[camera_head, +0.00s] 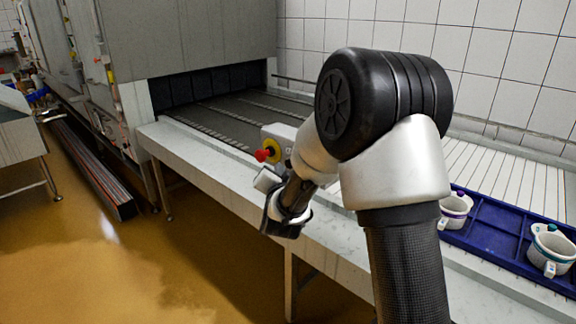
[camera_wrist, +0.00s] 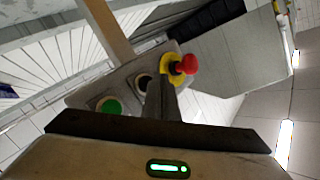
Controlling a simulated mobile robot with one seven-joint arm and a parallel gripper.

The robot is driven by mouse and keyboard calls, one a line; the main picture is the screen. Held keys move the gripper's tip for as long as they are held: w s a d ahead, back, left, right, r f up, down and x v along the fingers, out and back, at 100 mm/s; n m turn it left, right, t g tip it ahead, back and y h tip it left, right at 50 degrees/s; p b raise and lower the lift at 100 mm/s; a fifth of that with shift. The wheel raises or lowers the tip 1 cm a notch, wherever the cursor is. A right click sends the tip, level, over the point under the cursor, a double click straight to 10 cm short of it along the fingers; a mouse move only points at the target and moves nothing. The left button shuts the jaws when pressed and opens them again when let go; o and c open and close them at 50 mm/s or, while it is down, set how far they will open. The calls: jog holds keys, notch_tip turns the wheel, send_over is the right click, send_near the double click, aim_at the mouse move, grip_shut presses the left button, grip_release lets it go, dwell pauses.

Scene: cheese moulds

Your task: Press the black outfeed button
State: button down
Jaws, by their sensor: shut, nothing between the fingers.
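The black outfeed button (camera_wrist: 143,83) sits on a grey control box (camera_wrist: 72,99) in the wrist view, between a green button (camera_wrist: 110,107) and a red emergency stop (camera_wrist: 187,65) on a yellow base. My gripper (camera_wrist: 162,82) is shut and empty. Its fingers point at the box, and their tip appears just right of the black button, partly overlapping its edge. I cannot tell whether they touch the box. In the head view the box (camera_head: 281,133) shows its red stop (camera_head: 263,155) on the conveyor's near side; the black button and my fingertips cannot be made out there.
A conveyor (camera_head: 245,112) runs out of a grey machine tunnel (camera_head: 160,45). A pale ledge (camera_head: 205,160) borders its near side. A blue tray (camera_head: 487,240) with white moulds (camera_head: 551,250) lies at the right. The wet yellow floor (camera_head: 130,260) in front is open.

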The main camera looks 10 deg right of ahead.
jog(key=shift+w+d, duration=0.1)
jog(key=shift+d, duration=0.05)
dwell(0.4)
jog(key=shift+w+d+b, duration=0.2)
jog(key=shift+b, duration=0.25)
jog(key=shift+w+d+b, duration=0.3)
jog(key=shift+d+b, duration=0.05)
jog(key=shift+d, duration=0.1)
dwell(0.8)
jog(key=shift+s+a+b, duration=0.3)
jog(key=shift+s+a, duration=0.3)
jog(key=shift+a, duration=0.15)
jog(key=s+a, duration=0.1)
jog(key=a, duration=0.1)
jog(key=s+a+b, duration=0.1)
jog(key=s+a, duration=0.1)
dwell(0.4)
jog(key=shift+r, duration=0.1)
dwell(0.4)
